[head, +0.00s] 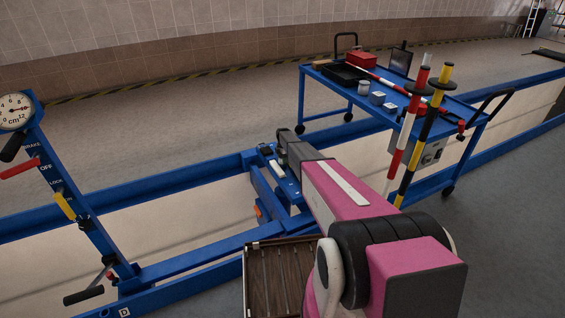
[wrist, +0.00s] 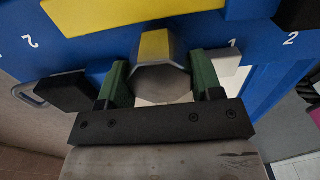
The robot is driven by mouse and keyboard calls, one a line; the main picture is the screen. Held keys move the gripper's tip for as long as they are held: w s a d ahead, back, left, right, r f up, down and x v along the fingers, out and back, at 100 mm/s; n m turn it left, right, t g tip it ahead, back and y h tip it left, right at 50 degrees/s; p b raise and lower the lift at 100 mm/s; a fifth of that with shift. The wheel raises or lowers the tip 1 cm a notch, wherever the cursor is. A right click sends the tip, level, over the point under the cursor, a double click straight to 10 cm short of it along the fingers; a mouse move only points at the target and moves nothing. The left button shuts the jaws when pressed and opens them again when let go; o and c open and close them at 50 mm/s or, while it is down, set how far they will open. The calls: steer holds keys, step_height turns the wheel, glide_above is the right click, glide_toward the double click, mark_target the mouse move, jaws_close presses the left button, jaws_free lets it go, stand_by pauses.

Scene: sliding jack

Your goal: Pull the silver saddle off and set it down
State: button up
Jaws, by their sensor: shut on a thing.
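The silver saddle (wrist: 160,84) shows in the wrist view as a grey, many-sided block between the two green fingers of my gripper (wrist: 161,78). Its upper face looks yellow. My gripper is shut on it, in front of the blue beam (wrist: 85,50) with its white numbers. Whether the saddle still touches the beam cannot be told. In the head view my gripper (head: 285,146) is a dark shape over the blue rails, and my arm hides the saddle there.
A blue cart (head: 440,100) with a red box (head: 361,59) and small blocks stands behind right. Striped poles (head: 406,130) rise right of my arm. A blue post with a dial (head: 15,110) stands left. A slatted tray (head: 277,278) lies in front. A yellow bar (wrist: 125,12) lies above the saddle.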

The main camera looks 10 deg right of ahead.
steer(key=shift+r, duration=0.65)
stand_by(0.6)
steer(key=shift+r, duration=1.9)
